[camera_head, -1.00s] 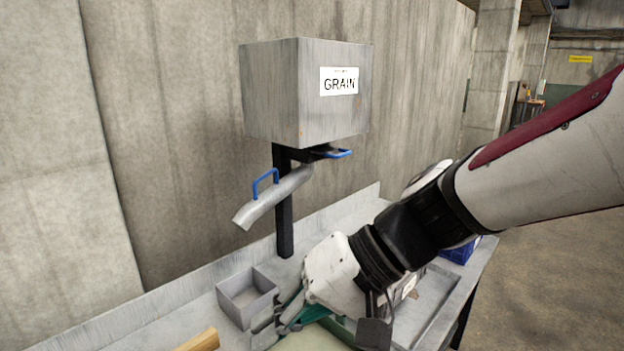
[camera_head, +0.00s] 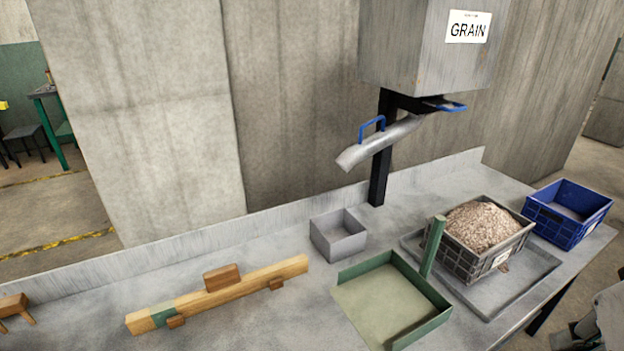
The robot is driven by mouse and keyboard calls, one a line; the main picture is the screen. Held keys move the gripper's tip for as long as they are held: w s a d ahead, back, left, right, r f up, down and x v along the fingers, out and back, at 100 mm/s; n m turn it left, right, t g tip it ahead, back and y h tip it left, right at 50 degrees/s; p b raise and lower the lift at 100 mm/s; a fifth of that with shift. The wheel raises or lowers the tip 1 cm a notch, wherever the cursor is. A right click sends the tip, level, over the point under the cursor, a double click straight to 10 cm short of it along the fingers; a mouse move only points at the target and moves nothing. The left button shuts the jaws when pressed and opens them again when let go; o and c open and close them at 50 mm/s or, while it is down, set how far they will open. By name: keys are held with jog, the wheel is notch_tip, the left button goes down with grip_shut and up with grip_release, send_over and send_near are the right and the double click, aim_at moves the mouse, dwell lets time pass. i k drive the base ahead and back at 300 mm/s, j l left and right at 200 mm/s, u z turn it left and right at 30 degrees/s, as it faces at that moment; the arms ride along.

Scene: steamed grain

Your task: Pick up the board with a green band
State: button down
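The wooden board (camera_head: 235,290) lies on the grey bench at left centre, slanting up to the right. A green band (camera_head: 163,313) wraps it near its left end. A small wooden block sits on top of its middle, and small wooden pieces show against its near side. My gripper (camera_head: 574,335) shows only partly in the bottom right corner, low and far to the right of the board. It is cut off by the frame edge, and I cannot tell whether its fingers are open or hold anything.
A green open-sided tray (camera_head: 437,322) with an upright green post stands right of the board. Behind it is a small grey box (camera_head: 338,236). A grain-filled crate (camera_head: 470,243) sits in a metal tray, with a blue crate (camera_head: 569,213) beyond. A metal chute (camera_head: 380,143) overhangs the bench.

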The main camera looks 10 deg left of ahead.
aim_at(224, 285)
jog(key=u, duration=1.25)
jog(key=z, duration=1.5)
jog(key=u, duration=1.55)
jog(key=i+l, duration=0.2)
jog(key=l+u, duration=0.05)
